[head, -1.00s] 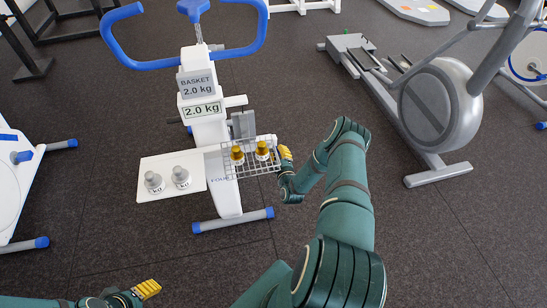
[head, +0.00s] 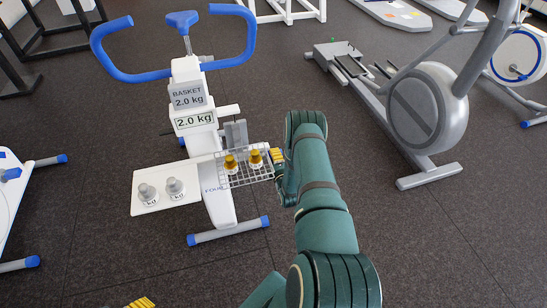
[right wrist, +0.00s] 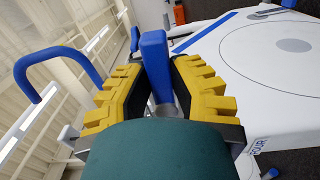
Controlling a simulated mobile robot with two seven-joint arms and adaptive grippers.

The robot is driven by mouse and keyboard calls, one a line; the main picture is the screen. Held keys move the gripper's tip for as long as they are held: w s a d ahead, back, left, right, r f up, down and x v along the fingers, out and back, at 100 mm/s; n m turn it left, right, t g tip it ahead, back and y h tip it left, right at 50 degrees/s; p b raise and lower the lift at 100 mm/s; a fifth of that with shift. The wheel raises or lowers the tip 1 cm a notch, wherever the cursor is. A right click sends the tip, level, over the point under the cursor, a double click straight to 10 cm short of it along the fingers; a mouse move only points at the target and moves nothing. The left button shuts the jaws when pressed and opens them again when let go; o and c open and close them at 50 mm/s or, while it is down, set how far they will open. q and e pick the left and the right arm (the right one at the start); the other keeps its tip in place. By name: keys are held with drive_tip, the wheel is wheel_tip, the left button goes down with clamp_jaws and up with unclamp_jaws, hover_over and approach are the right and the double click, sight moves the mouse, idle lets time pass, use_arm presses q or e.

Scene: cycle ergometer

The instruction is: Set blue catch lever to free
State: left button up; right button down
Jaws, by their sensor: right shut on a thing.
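The blue catch lever (right wrist: 156,58) stands between the yellow finger pads of my right gripper (right wrist: 158,82) in the right wrist view. The gripper is shut on it. In the head view my right gripper (head: 278,164) is at the right end of the wire basket (head: 240,179) on the white cycle ergometer (head: 219,207); the lever is hidden there. My left gripper (head: 141,303) shows only yellow fingertips at the bottom edge, so its opening cannot be judged.
Two yellow-topped weights (head: 243,161) are in the basket. Two grey weights (head: 162,190) stand on the white side plate (head: 144,207). Signs read 2.0 kg. A blue handlebar (head: 125,75) rises behind. A grey elliptical machine (head: 425,105) stands right. Dark floor is free in front.

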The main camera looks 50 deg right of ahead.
drive_tip(key=shift+w+d+r, duration=0.1)
drive_tip(key=shift+d+r, duration=0.05)
drive_tip(key=shift+r, duration=0.05)
idle(0.3)
drive_tip(key=c, duration=0.8)
unclamp_jaws()
drive_tip(key=shift+f, duration=0.15)
drive_tip(key=v, duration=1.2)
drive_tip(key=shift+f, duration=0.1)
